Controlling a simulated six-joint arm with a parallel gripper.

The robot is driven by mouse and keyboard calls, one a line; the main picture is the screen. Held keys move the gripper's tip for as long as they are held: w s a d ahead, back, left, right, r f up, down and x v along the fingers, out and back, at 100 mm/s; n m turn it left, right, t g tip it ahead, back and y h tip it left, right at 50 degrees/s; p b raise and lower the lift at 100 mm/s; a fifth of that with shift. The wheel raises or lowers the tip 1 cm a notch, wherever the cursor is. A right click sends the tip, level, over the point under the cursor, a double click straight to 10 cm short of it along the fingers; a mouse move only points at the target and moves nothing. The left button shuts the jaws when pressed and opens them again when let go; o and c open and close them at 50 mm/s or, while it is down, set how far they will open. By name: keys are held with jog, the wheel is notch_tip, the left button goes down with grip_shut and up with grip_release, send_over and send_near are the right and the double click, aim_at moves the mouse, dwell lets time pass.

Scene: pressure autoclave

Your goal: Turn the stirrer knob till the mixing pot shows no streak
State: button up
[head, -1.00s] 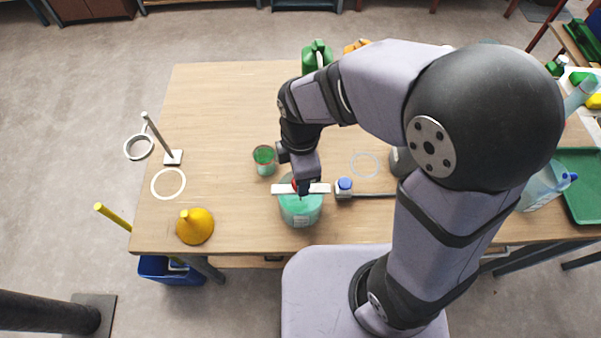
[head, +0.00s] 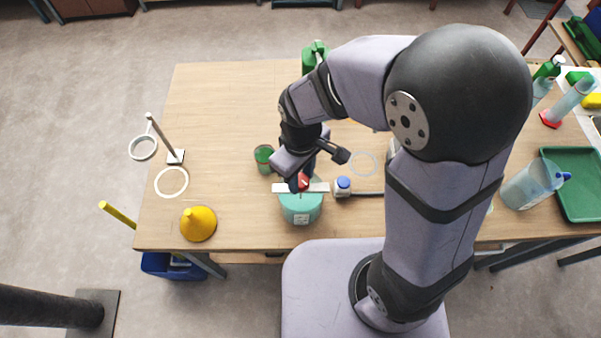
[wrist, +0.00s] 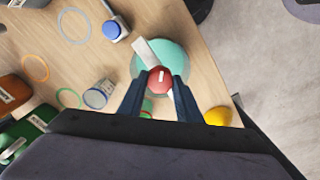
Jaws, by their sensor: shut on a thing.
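The mixing pot (head: 301,210) is a teal-green round pot near the table's front edge, with a pale bar (head: 318,187) across its top. The red stirrer knob (head: 304,181) sits above the bar and bears a white mark. In the wrist view the knob (wrist: 159,80) lies between my two dark fingers, and the pot (wrist: 175,55) shows behind it. My gripper (wrist: 160,88) is shut on the knob from above. Much of the pot's inside is hidden by the bar, knob and gripper, so I cannot tell whether a streak shows.
A green-filled cup (head: 264,158) stands close left of my gripper. A blue-capped bottle (head: 343,186) is just right of the pot. A yellow funnel (head: 198,223) and a ring stand (head: 174,156) are at left. The table's back left is clear.

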jog(key=m+p, duration=0.1)
jog(key=m, duration=0.5)
jog(key=m+p, duration=0.1)
jog(key=m, duration=0.5)
jog(key=shift+m, duration=0.4)
jog(key=m+p, duration=0.1)
jog(key=m, duration=1)
jog(key=shift+p, duration=0.4)
jog(key=shift+m, duration=0.5)
jog(key=o, duration=1)
jog(key=shift+o, duration=0.2)
